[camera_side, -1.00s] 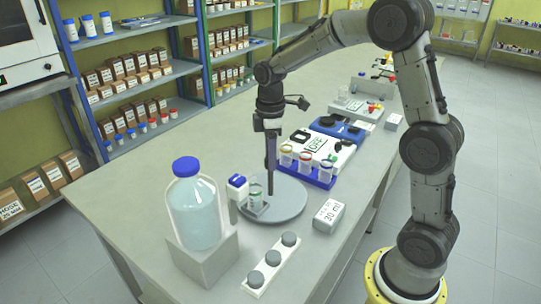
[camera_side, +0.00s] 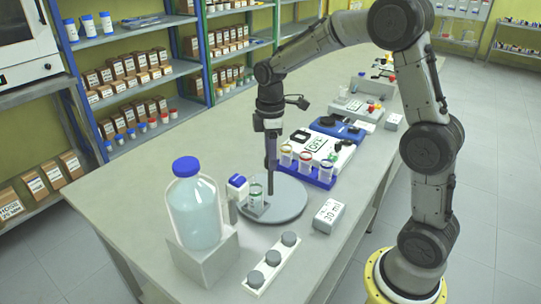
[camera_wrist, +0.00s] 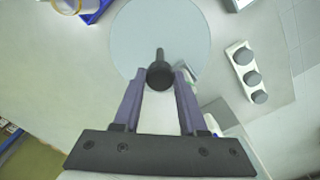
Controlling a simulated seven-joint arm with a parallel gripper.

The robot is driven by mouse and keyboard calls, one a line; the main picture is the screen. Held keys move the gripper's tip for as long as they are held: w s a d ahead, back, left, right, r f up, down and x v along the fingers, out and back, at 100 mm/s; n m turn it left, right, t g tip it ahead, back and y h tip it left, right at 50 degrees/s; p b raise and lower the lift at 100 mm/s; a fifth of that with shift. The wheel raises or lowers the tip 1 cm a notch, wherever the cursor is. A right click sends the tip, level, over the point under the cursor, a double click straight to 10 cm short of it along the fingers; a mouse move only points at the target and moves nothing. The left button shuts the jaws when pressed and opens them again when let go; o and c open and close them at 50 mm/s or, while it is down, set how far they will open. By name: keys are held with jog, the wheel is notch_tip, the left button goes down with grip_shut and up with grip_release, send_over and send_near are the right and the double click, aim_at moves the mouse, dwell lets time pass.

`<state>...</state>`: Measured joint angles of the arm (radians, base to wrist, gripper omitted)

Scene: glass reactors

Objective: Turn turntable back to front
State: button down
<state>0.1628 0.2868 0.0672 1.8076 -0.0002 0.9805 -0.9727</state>
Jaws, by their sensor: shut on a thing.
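The turntable is a flat grey disc (camera_side: 291,204) on the table; it shows as a pale round plate in the wrist view (camera_wrist: 140,40). A slim dark upright handle (camera_wrist: 160,75) stands at the disc. My gripper (camera_side: 271,165) points straight down over the disc, and its fingers close on this handle; they also show on both sides of it in the wrist view (camera_wrist: 161,80). A small clear glass vial (camera_side: 256,190) stands in a holder on the disc's left side. In the wrist view the holder is partly hidden behind the right finger.
A large bottle with a blue cap (camera_side: 194,210) stands on a grey block at the left. A strip with three grey knobs (camera_side: 271,263) lies in front. A blue rack of tubes (camera_side: 312,175) is close behind the disc. A white 30 ml box (camera_side: 328,216) is to the right.

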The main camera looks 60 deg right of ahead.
jog(key=shift+n, duration=0.3)
jog(key=shift+r+n, duration=0.1)
jog(key=shift+n, duration=8.6)
jog(key=shift+c, duration=2.2)
grip_release()
